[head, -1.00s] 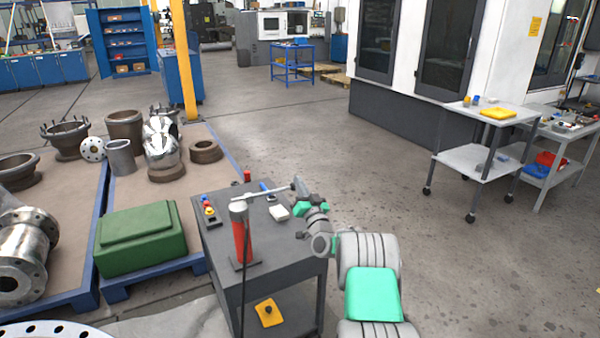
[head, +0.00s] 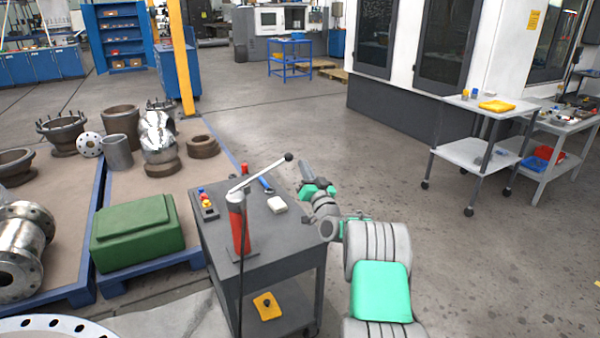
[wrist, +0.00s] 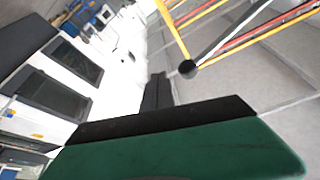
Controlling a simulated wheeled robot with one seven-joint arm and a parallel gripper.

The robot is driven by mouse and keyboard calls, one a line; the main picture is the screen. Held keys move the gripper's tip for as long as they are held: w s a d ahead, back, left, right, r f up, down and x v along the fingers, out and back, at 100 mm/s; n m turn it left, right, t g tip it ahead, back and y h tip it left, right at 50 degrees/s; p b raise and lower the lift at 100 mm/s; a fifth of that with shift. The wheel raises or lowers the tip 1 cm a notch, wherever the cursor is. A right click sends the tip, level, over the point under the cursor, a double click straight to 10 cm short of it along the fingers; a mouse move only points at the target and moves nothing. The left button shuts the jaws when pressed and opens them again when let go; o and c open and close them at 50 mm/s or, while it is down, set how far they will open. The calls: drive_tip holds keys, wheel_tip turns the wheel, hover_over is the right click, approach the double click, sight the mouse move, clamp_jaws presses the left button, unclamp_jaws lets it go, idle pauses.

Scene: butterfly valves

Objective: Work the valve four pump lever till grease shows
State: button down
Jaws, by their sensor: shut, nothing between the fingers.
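The red grease pump (head: 240,232) stands upright on the dark cart. Its pale lever (head: 258,175) slopes up to the right from the pump's top and ends in a black ball knob (head: 288,157). My gripper (head: 304,166) is just right of the knob and slightly lower, shut and empty, with a small gap between them in the head view. The wrist view shows the black knob (wrist: 188,69) clear of the dark gripper part (wrist: 157,92). The fingers are small in the head view. I cannot make out grease or a valve number.
A green case (head: 137,232) and metal valve parts (head: 160,147) lie on pallets to the left.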

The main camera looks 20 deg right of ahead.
drive_tip(key=b+v, duration=0.1)
drive_tip(key=v, duration=0.7)
drive_tip(key=shift+s+b, duration=0.4)
drive_tip(key=shift+a, duration=0.15)
idle(0.5)
drive_tip(key=s+a+f+n+g+y, duration=0.15)
drive_tip(key=a+n+g+y, duration=0.5)
drive_tip(key=a, duration=1.35)
drive_tip(key=s+a+f+g+h, duration=0.1)
drive_tip(key=s+a+f+g, duration=0.35)
drive_tip(key=s, duration=0.25)
drive_tip(key=s+f+g+h, duration=0.2)
drive_tip(key=s+g, duration=0.2)
drive_tip(key=s, duration=1)
drive_tip(key=s+f+m+g+h, duration=0.1)
drive_tip(key=s+f+g+h, duration=0.1)
drive_tip(key=s, duration=1.2)
drive_tip(key=f+g, duration=0.1)
drive_tip(key=g, duration=0.1)
drive_tip(key=shift+s+a+f+g, duration=0.25)
drive_tip(key=shift+s+f+g, duration=0.05)
drive_tip(key=shift+f, duration=0.05)
